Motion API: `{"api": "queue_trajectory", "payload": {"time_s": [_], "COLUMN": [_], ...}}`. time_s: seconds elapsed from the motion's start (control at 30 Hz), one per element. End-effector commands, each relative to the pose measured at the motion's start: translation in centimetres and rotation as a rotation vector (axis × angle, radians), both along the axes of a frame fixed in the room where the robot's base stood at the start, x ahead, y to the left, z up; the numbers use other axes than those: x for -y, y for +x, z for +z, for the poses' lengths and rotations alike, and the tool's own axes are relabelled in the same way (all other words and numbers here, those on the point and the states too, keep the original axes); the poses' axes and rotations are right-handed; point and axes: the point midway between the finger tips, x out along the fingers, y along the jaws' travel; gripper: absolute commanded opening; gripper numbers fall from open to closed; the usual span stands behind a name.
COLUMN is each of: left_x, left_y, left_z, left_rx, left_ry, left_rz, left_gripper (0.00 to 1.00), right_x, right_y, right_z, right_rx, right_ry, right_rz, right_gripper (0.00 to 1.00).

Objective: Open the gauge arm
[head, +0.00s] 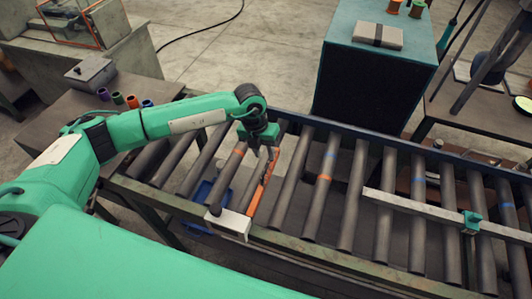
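The gauge arm appears to be an orange bar (262,186) in the head view. It slants up and right from a pale bracket (234,224) on the near rail of the roller conveyor. A small dark knob (215,210) sits at the bracket's left end. My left gripper (265,151) points down at the bar's far end, very close to it or touching. The fingers are small and dark, so I cannot tell whether they are open or shut on the bar. My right gripper is out of view.
The roller conveyor (333,255) runs across the view. A pale rail (420,208) with a teal clamp (471,222) lies over its right part. A blue bin (203,196) shows beneath the rollers. A dark cabinet (368,85) stands behind, and a side table (70,115) holds small coloured spools.

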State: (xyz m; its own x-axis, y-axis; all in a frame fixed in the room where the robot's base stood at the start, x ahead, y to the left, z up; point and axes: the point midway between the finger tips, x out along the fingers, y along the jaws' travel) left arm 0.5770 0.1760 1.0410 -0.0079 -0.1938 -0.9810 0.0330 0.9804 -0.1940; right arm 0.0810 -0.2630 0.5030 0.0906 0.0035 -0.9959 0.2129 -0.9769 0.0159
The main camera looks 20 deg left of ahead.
Motion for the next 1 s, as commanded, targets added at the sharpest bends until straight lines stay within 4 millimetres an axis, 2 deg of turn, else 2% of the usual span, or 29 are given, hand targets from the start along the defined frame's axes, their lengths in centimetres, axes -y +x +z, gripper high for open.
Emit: {"api": "queue_trajectory", "payload": {"time_s": [0.03,0.23,0.57,0.6,0.77,1.0], "left_x": [0.2,0.6,0.7,0.7,0.7,0.7], "left_y": [-0.1,0.0,0.0,0.0,0.0,0.0], "left_z": [-0.5,-2.8,-3.4,-3.3,-3.3,-3.3], "left_rx": [-0.002,-0.001,0.001,0.001,0.001,0.002], "left_ry": [0.0,-0.001,-0.001,-0.001,-0.001,-0.001], "left_rz": [0.0,0.0,-0.001,-0.001,0.0,0.0], "left_gripper": [0.33,0.33,0.33,0.31,0.0,0.0], "right_x": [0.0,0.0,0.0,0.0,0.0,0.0], "right_y": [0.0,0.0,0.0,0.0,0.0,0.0], "right_z": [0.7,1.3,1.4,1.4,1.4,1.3], "right_rx": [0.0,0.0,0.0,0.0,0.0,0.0], "right_ry": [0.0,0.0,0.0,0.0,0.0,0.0], "right_rz": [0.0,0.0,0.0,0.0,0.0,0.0], "right_gripper": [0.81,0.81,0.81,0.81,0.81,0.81]}}
